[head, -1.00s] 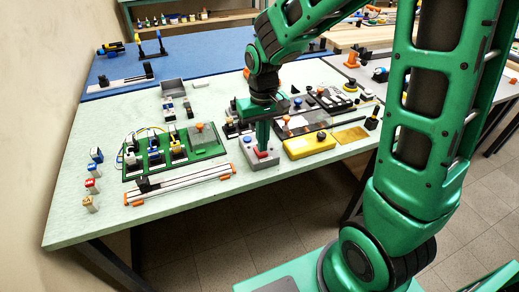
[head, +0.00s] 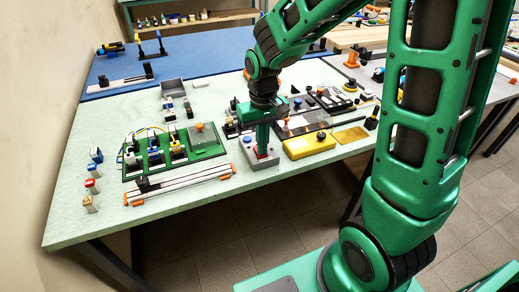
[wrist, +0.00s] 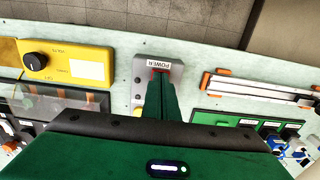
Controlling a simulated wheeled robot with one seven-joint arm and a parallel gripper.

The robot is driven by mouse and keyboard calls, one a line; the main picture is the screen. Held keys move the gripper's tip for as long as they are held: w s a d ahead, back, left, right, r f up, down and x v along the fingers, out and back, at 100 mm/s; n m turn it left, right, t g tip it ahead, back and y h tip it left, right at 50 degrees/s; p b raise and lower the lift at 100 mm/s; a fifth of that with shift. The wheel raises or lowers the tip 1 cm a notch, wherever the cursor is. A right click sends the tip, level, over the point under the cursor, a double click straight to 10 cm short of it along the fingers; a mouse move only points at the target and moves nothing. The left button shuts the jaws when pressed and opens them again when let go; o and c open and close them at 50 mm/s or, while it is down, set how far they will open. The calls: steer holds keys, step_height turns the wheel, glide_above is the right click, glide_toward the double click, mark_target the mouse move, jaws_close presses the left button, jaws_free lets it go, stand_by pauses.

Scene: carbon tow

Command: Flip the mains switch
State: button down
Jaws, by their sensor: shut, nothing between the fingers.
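The mains switch is a grey box (head: 249,159) near the front edge of the pale green table, with a red rocker and a blue button on top. In the wrist view the box (wrist: 176,74) carries a white POWER label, and a little of the red rocker shows beside it. My green gripper (head: 263,153) points down over the rocker with its fingers together and empty. In the wrist view its fingertips (wrist: 160,78) cover most of the rocker. I cannot tell whether they touch it or which way the rocker is tipped.
A yellow box with a black knob (head: 309,146) stands close to the right of the switch. A green board with connectors (head: 133,172) and a rail with orange ends (head: 180,184) lie to the left.

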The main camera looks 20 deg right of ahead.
step_height(320, 180, up, 7)
stand_by(1.1)
stand_by(0.3)
steer(key=s+d+r+m, duration=0.1)
steer(key=s+d+m, duration=0.2)
steer(key=s+d, duration=0.5)
steer(key=s+d+r+m, duration=0.1)
steer(key=s+d+m, duration=0.2)
steer(key=s+d, duration=0.6)
steer(key=s, duration=0.6)
steer(key=shift+s+d+r, duration=0.2)
steer(key=shift+d+r, duration=0.05)
